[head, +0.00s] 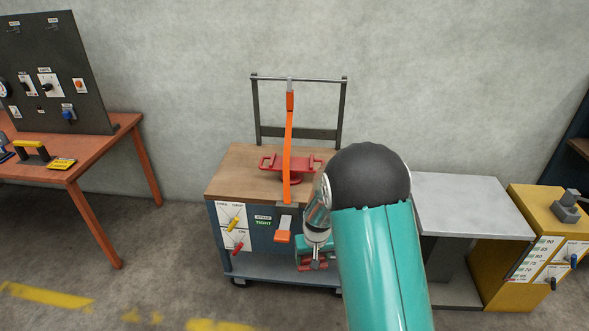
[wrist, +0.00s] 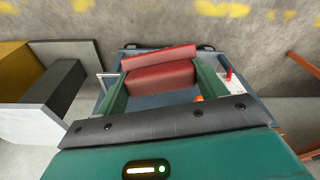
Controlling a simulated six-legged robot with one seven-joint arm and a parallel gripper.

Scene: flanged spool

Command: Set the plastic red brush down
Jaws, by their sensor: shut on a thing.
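The red brush (wrist: 160,76) sits between the two green fingers of my gripper (wrist: 161,88) in the wrist view, and the gripper is shut on it. In the head view my gripper (head: 317,256) hangs in front of the cart's right side, below its wooden top. Only small red parts show there, and my arm hides much of the gripper. I cannot tell whether the brush touches the cart's lower shelf (head: 262,268).
A blue cart with a wooden top (head: 235,165) bears a red flanged spool (head: 272,162) under an orange strap (head: 288,140). An orange lever (head: 283,236) sticks out in front. A grey-topped table (head: 475,205) and a yellow cabinet (head: 510,250) stand right, an orange bench (head: 85,150) left.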

